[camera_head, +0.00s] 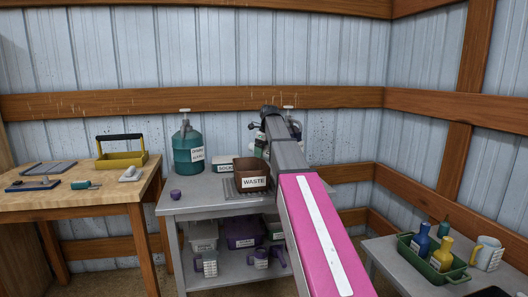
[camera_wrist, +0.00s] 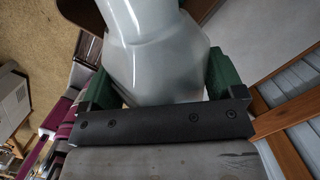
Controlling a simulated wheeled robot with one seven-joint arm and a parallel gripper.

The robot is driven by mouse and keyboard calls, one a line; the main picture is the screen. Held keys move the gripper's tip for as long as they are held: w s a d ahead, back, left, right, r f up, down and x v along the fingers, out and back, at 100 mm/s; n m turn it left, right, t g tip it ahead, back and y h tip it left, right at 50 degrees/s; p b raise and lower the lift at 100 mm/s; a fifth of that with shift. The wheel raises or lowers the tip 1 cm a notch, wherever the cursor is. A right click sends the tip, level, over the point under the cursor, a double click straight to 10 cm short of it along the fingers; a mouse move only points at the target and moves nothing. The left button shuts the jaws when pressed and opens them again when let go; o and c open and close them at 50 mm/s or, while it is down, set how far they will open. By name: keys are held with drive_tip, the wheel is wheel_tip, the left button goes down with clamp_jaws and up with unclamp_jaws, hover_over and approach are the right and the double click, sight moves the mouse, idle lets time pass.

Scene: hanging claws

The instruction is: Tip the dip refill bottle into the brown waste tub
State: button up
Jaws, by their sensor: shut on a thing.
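The brown waste tub (camera_head: 252,181), with a white label reading WASTE, stands on the grey cart (camera_head: 185,206) in the head view. In the wrist view, my gripper (camera_wrist: 157,70) has its green fingers shut on the sides of a pale grey, smooth bottle (camera_wrist: 155,38). The bottle's far end runs out of the picture, so its mouth is hidden. In the head view my arm hides most of the gripper and bottle, just above and behind the tub's right side. I cannot tell the bottle's tilt or whether it touches the tub.
A large teal jug (camera_head: 187,150) stands left of the tub, with a white labelled box (camera_head: 226,165) between them. A purple knob-like item (camera_head: 175,194) lies near the cart's left edge. A wooden workbench (camera_head: 90,196) is left; a low table with a green caddy (camera_head: 432,262) is right.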

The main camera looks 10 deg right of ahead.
drive_tip(key=shift+f, duration=0.1)
drive_tip(key=shift+f+g+h, duration=0.3)
drive_tip(key=shift+w+a+f+g+h, duration=0.1)
drive_tip(key=shift+f+g+h, duration=0.15)
drive_tip(key=shift+g+h, duration=0.15)
drive_tip(key=shift+w+r, duration=0.1)
idle(0.4)
drive_tip(key=shift+a+r+g+h, duration=0.15)
drive_tip(key=shift+r+g+h, duration=0.15)
drive_tip(key=shift+g+h, duration=0.15)
drive_tip(key=shift+w, duration=0.1)
drive_tip(key=shift+r+g+h, duration=0.3)
drive_tip(key=shift+g+h, duration=0.05)
drive_tip(key=shift+h, duration=0.1)
